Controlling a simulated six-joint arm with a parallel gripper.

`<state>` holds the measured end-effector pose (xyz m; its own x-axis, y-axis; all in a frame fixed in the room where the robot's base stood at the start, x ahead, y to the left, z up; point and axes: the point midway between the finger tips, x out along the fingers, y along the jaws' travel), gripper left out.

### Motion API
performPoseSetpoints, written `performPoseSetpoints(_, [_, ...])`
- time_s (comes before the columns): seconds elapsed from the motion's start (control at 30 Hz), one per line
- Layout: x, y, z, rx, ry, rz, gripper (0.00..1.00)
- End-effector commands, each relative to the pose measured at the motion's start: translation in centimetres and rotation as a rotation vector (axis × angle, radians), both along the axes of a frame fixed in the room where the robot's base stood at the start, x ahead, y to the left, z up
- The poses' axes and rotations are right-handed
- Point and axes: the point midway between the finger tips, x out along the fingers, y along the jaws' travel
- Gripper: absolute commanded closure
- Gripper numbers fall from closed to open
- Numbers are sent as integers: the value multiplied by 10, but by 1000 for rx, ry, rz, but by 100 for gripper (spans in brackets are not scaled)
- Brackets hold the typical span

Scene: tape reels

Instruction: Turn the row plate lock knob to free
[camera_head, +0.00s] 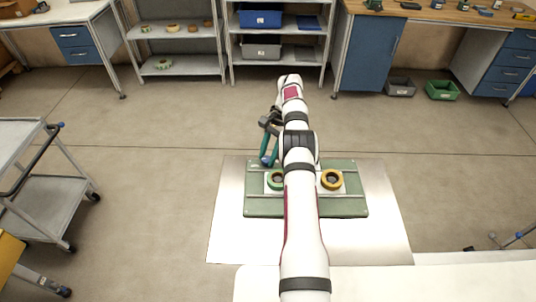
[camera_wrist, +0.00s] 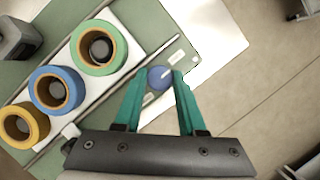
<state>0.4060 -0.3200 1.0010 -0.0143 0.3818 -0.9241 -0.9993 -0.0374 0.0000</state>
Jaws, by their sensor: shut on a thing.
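The blue lock knob (camera_wrist: 160,79) sits at the end of the green base (camera_wrist: 165,22) in the wrist view, with a white line on its top. Small pale labels lie on either side of it, one (camera_wrist: 178,57) above right and one (camera_wrist: 149,98) below left; their text is too small to read. My gripper (camera_wrist: 161,75) has its teal fingers shut on the knob, one on each side. In the head view my gripper (camera_head: 268,161) is at the base's left end. The white row plate (camera_wrist: 127,28) carries a green, a blue and a yellow reel.
The green reel (camera_wrist: 99,48) is nearest the knob, then the blue reel (camera_wrist: 56,89) and yellow reel (camera_wrist: 24,125). In the head view my arm hides the middle of the base. A pale mat (camera_head: 230,235) lies under it. A grey cart (camera_head: 45,190) stands left.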

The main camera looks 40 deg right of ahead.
Motion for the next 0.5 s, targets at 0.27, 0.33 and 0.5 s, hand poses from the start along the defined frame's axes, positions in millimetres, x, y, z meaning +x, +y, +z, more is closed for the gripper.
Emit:
performPoseSetpoints(0.27, [0,0,0,0,1,0,30])
performPoseSetpoints(0.33, [0,0,0,0,1,0,30])
performPoseSetpoints(0.5, [0,0,3,0,0,0,30])
